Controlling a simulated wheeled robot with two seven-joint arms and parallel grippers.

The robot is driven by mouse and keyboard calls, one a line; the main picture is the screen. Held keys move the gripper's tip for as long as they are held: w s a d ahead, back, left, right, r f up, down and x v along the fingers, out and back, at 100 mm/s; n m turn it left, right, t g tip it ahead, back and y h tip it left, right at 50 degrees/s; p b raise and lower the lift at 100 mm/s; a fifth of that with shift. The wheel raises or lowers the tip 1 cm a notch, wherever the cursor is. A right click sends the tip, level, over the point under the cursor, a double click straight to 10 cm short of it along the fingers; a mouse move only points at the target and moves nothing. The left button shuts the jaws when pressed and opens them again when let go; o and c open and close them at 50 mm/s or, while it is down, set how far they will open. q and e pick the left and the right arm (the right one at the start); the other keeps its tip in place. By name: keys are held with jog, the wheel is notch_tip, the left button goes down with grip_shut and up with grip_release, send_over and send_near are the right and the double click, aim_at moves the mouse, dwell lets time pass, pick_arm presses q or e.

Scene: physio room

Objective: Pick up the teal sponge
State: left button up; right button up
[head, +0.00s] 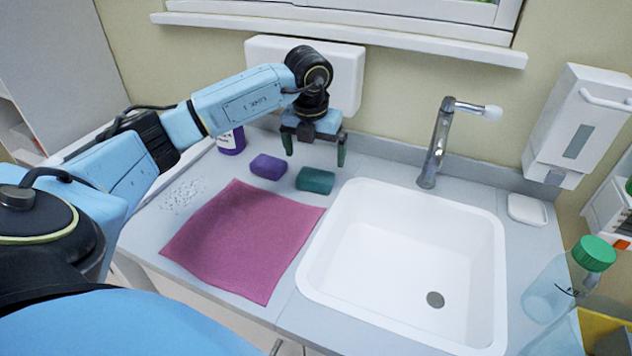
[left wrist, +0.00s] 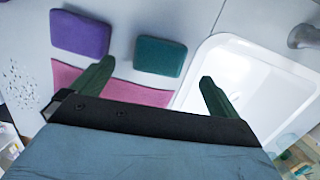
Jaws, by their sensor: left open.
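The teal sponge (head: 315,180) lies flat on the grey counter, between the purple sponge and the sink's left rim. It also shows in the left wrist view (left wrist: 160,56), beyond the fingertips and between their lines. My left gripper (head: 315,160) is open and empty, with its green fingers pointing down above and a little behind the sponge. In the left wrist view my left gripper (left wrist: 155,80) shows both fingers spread wide, apart from the sponge. My right gripper is not in view.
A purple sponge (head: 268,166) lies just left of the teal one. A pink cloth (head: 240,235) covers the counter in front. The white sink (head: 322,265) with its tap (head: 437,140) is to the right. A purple bottle (head: 231,141) stands behind.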

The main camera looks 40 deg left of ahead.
aim_at(315, 175)
pick_arm(q)
jog(key=shift+f, duration=0.8)
notch_tip(315, 175, down, 4)
jog(key=shift+r, duration=0.15)
jog(key=shift+w+f, duration=0.15)
jog(key=shift+f, duration=0.3)
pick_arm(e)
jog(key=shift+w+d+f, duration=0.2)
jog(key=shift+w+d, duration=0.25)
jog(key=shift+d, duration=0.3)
pick_arm(q)
jog(key=shift+c, duration=0.4)
jog(key=shift+r, duration=0.1)
jog(key=shift+c, duration=1.1)
jog(key=c, duration=0.7)
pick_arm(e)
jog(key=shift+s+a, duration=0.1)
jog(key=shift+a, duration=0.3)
